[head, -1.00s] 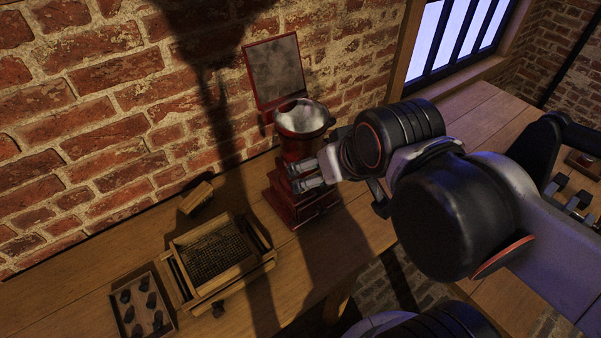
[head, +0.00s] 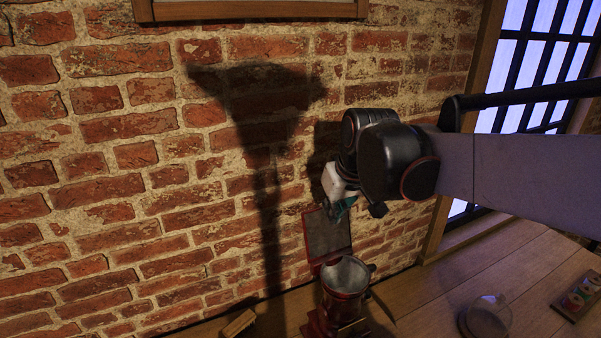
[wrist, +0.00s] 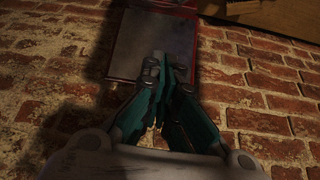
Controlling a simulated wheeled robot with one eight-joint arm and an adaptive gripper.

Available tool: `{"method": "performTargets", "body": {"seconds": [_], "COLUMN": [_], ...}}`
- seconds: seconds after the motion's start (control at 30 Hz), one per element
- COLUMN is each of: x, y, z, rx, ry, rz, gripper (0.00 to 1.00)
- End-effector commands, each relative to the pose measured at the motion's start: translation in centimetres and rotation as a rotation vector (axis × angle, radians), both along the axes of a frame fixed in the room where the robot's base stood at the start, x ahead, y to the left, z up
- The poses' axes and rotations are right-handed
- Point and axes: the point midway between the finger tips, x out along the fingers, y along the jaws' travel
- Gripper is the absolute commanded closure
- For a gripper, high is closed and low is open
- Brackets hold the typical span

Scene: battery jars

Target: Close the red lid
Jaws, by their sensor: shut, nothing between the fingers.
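The red lid (head: 328,236) has a red rim and a grey inner face. It stands open and upright at the back of the red grinder-like machine (head: 344,308), close to the brick wall. The machine's round grey bowl (head: 345,274) is uncovered. My gripper (head: 338,212) is shut and empty, at the lid's top edge in the head view. In the wrist view the teal fingers (wrist: 160,62) overlap the lid's grey face (wrist: 135,45). I cannot tell whether they touch it or are just in front or behind.
The brick wall (head: 150,220) is close behind the lid. A glass jar (head: 486,316) stands on the table at the right, with a small tray of colored pieces (head: 580,298) beyond it. A small wooden block (head: 239,323) lies left of the machine.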

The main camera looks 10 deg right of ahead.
Motion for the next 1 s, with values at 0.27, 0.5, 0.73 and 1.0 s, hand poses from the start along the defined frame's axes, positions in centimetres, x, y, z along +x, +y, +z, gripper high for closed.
{"method": "performTargets", "body": {"seconds": [0.27, 0.5, 0.73, 1.0], "x": [7.2, 9.3, 10.2, 11.8], "y": [1.2, 1.6, 1.9, 2.3], "z": [3.7, 3.6, 1.3, -3.2], "rx": [-0.003, -0.005, -0.005, -0.005], "ry": [0.061, 0.08, 0.082, 0.081], "rz": [0.066, 0.088, 0.09, 0.09], "gripper": [1.0, 1.0, 1.0, 1.0]}}
